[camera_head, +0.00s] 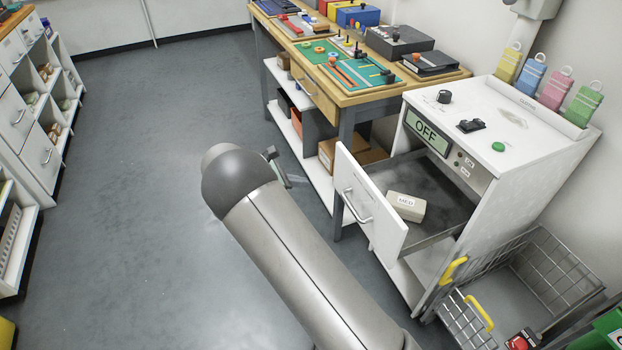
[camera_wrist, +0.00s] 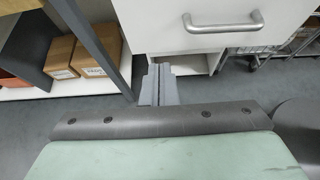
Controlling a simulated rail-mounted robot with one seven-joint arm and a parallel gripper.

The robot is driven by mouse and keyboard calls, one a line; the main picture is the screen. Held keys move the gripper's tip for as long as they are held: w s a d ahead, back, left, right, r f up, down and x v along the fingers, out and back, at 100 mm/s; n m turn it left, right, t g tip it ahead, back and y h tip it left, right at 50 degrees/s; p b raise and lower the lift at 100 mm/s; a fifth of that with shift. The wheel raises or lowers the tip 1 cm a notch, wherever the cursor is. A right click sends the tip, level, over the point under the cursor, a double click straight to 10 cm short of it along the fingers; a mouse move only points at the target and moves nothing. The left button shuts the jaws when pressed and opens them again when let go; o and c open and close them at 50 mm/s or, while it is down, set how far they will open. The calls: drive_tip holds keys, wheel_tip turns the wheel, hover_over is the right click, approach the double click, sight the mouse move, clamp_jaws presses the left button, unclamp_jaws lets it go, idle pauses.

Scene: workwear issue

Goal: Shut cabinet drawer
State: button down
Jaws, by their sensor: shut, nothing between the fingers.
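The white cabinet (camera_head: 520,165) stands at the right in the head view, with an "OFF" display on its front. Its drawer (camera_head: 372,200) is pulled well out, with a bar handle (camera_head: 356,206) on the front panel. A pale box labelled "MED" (camera_head: 407,206) lies inside the drawer. In the wrist view the drawer front (camera_wrist: 186,38) and its handle (camera_wrist: 222,24) fill the upper right. My gripper (camera_wrist: 159,72) is shut and empty, just below the drawer front's left part in that picture; I cannot tell whether it touches. In the head view my arm mostly hides the gripper.
A workbench (camera_head: 345,98) with trays and tools stands left of the cabinet, cardboard boxes (camera_head: 352,155) on its lower shelf. A wire basket (camera_head: 545,270) with yellow handles is in front of the cabinet at lower right. Open grey floor (camera_head: 135,180) lies to the left.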

approach(344, 182)
wheel_tip(344, 182, down, 4)
drive_tip(key=d, duration=0.2)
drive_tip(key=w+d, duration=0.1)
drive_tip(key=shift+w+d+r+p, duration=0.3)
drive_tip(key=shift+d+p, duration=0.1)
drive_tip(key=shift+w+d, duration=0.25)
drive_tip(key=shift+d, duration=0.4)
